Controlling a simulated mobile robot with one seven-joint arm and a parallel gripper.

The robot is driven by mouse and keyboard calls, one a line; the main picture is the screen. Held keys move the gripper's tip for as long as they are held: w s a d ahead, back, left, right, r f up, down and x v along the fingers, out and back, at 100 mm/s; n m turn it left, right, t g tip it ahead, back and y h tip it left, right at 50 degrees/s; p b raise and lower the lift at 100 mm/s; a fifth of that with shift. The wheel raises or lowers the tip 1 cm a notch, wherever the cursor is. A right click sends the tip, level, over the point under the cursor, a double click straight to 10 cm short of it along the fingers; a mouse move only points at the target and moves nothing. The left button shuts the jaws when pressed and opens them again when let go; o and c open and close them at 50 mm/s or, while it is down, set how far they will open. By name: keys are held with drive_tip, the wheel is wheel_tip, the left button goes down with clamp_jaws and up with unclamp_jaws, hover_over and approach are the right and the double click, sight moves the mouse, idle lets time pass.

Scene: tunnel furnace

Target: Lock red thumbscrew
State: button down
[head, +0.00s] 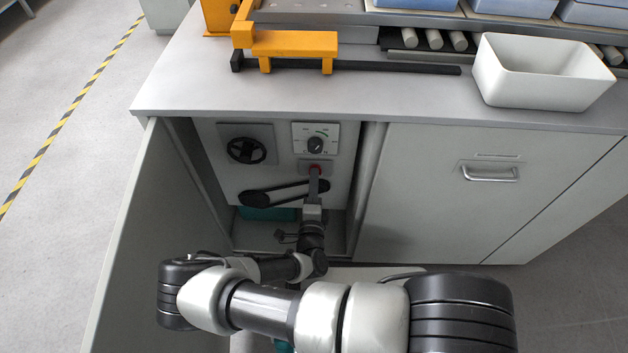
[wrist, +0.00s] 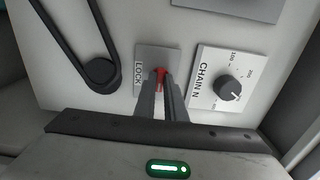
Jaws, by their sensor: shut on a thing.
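The red thumbscrew (wrist: 160,76) sits on a small grey plate (wrist: 145,60) marked LOCK, on the panel inside the open cabinet. In the head view the red thumbscrew (head: 316,168) shows just below the dial. My gripper (wrist: 161,82) points at the plate with its fingers on both sides of the thumbscrew, shut on it. The fingers hide part of the thumbscrew. In the head view my gripper (head: 314,176) reaches up to the panel from below.
A dial (head: 315,144) marked CHAIN in the wrist view is close beside the plate. A handwheel (head: 246,150) and a belt cover (head: 287,193) are also on the panel. The open cabinet door (head: 160,235) stands to the left. A white bin (head: 540,85) is on the worktop above.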

drive_tip(key=shift+f+n+b, duration=0.1)
drive_tip(key=shift+n+b, duration=1.35)
drive_tip(key=shift+n, duration=6.95)
drive_tip(key=shift+d, duration=0.1)
drive_tip(key=c, duration=1.8)
unclamp_jaws()
drive_tip(key=shift+s, duration=0.15)
